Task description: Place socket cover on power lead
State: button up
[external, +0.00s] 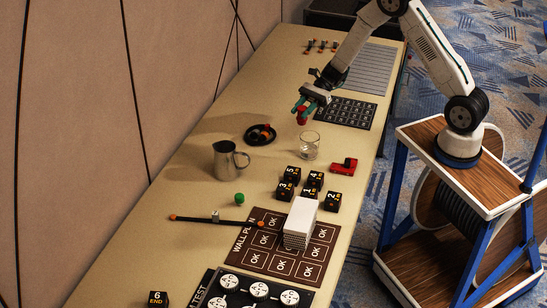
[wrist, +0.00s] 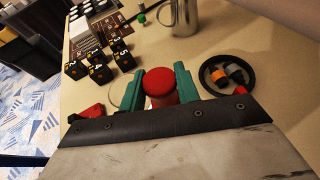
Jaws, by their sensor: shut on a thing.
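My gripper (external: 303,109), with green fingers, is shut on a red round-topped piece (wrist: 159,82) and holds it above the table. I cannot tell for sure whether this is the socket cover. The red piece also shows below the fingers in the external view (external: 302,118). A small grey piece (external: 215,214) sits on the lead. My gripper is well away from the lead, farther back.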

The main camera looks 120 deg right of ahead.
jog(key=w+d, duration=0.2)
jog(key=w, duration=0.2)
jog(key=w+d+f, duration=0.1)
jog(key=w+d, duration=0.2)
jog(key=w, duration=0.1)
jog(key=w+d, duration=0.3)
jog(key=w, duration=0.1)
jog(key=shift+d+f, duration=0.2)
jog(key=shift+w+d+f, duration=0.15)
jog(key=shift+w+f, duration=0.1)
jog(key=shift+w, duration=0.05)
jog(key=shift+s+f, duration=0.1)
jog(key=shift+f, duration=1.45)
jog(key=shift+f, duration=0.15)
jog(key=o, duration=0.9)
jog(key=shift+o, duration=0.2)
